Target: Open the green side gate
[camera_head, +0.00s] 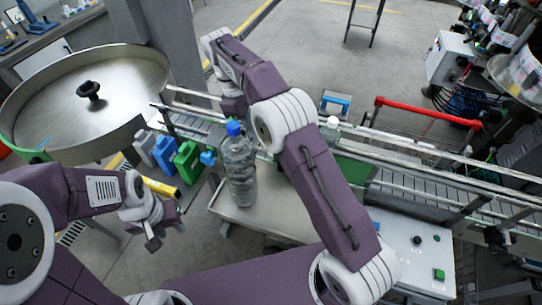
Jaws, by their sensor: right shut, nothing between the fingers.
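I cannot make out a separate green gate for certain. A green panel (352,171) shows along the conveyor's near side, partly behind my right arm. My left gripper (163,229) is at the lower left, its fingers apart and empty, in front of the coloured canisters. My right arm reaches up across the middle and bends back down. Its hand end (234,104) is above the conveyor's left part, near the bottle's blue cap. The right gripper is shut and empty, its fingertips mostly hidden.
A clear bottle (239,172) with a blue cap stands on the grey side table (275,222). Grey, blue and green canisters (188,162) stand left of it. A round steel turntable (130,75) is at left. A red-barred frame (425,112) is beyond the conveyor. A control box (405,245) is at lower right.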

